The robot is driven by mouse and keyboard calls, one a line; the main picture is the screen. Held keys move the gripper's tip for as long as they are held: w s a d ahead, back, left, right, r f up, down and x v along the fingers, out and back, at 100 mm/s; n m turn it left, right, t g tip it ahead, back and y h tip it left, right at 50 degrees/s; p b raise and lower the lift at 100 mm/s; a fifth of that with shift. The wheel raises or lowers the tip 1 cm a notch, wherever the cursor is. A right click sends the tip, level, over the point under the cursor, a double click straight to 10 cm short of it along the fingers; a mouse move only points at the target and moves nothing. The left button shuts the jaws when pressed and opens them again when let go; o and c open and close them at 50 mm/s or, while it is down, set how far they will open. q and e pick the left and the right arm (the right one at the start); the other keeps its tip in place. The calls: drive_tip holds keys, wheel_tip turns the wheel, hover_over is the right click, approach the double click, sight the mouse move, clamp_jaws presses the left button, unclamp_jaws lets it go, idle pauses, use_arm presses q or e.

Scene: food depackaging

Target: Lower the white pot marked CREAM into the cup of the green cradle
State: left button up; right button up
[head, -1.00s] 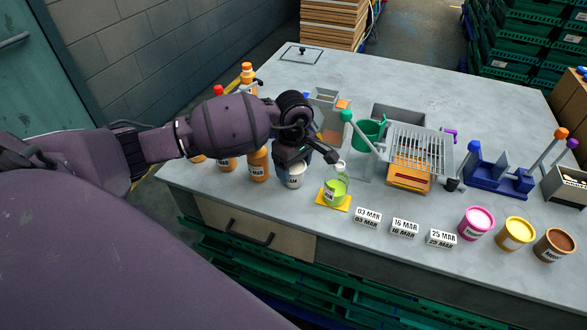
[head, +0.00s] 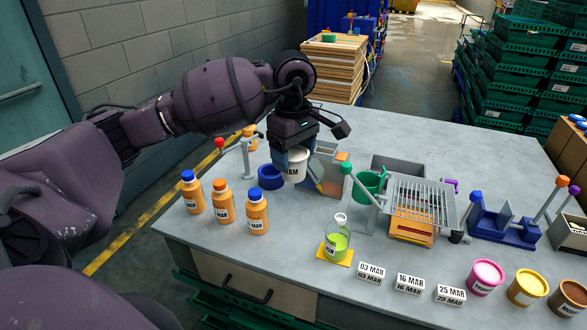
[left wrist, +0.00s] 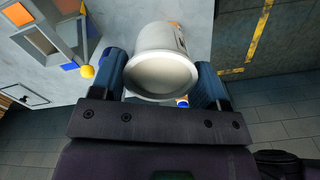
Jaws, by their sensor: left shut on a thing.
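The white pot (head: 294,172) is in my left gripper (head: 290,155), above the back part of the table. Only the end of its label, "AM", shows in the head view. In the left wrist view the pot (left wrist: 165,48) sits between the two blue fingers of the left gripper (left wrist: 162,76), with its round rim facing the camera. The green cradle (head: 370,184) has a green cup and stands to the right of the pot, with a gap between them. The cup's inside is only partly visible. My right gripper is not in view.
A wire rack (head: 424,198) is right of the cradle. Orange bottles (head: 222,205) stand at left; a green-filled flask (head: 337,240) is in front. The table's back right is clear.

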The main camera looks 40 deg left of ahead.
use_arm(q)
drive_tip(key=shift+w+d+r, duration=0.1)
drive_tip(key=shift+r, duration=0.25)
drive_tip(key=w+d+r, duration=0.6)
drive_tip(key=w+r, duration=0.1)
drive_tip(key=w, duration=0.1)
drive_tip(key=shift+w+r, duration=0.15)
drive_tip(key=shift+r, duration=0.05)
drive_tip(key=w+d+f+b, duration=0.1)
drive_tip(key=w+d, duration=0.4)
drive_tip(key=w, duration=0.2)
drive_tip(key=shift+w+d+b, duration=0.2)
drive_tip(key=shift+w+b, duration=0.2)
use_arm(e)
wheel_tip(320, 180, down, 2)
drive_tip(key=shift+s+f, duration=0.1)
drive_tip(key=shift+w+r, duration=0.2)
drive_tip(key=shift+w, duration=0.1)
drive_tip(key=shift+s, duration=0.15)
